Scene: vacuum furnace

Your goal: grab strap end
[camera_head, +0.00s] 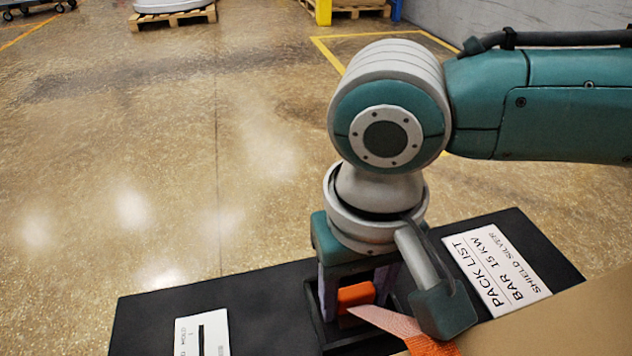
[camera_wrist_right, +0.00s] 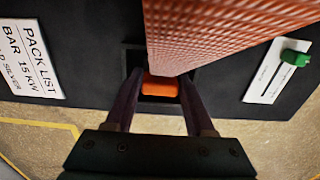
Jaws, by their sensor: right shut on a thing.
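The strap end, an orange block (camera_head: 356,296), sits in a dark recessed holder on the black board. In the wrist view the orange strap end (camera_wrist_right: 160,86) lies between the two dark fingers of my right gripper (camera_wrist_right: 160,92). My right gripper (camera_head: 350,300) points down over the board and is shut on the strap end. A reddish woven strap (camera_wrist_right: 220,35) spreads across the top of the wrist view and partly covers the recess. It also shows in the head view (camera_head: 385,320), beside the gripper. My left gripper is not in view.
The black board (camera_head: 245,300) carries a white "PACK LIST" card (camera_head: 495,265) on the right and another white card (camera_head: 203,335) on the left. A green item (camera_wrist_right: 295,58) lies on one card. A tan surface (camera_head: 560,325) is at lower right. Open floor lies beyond.

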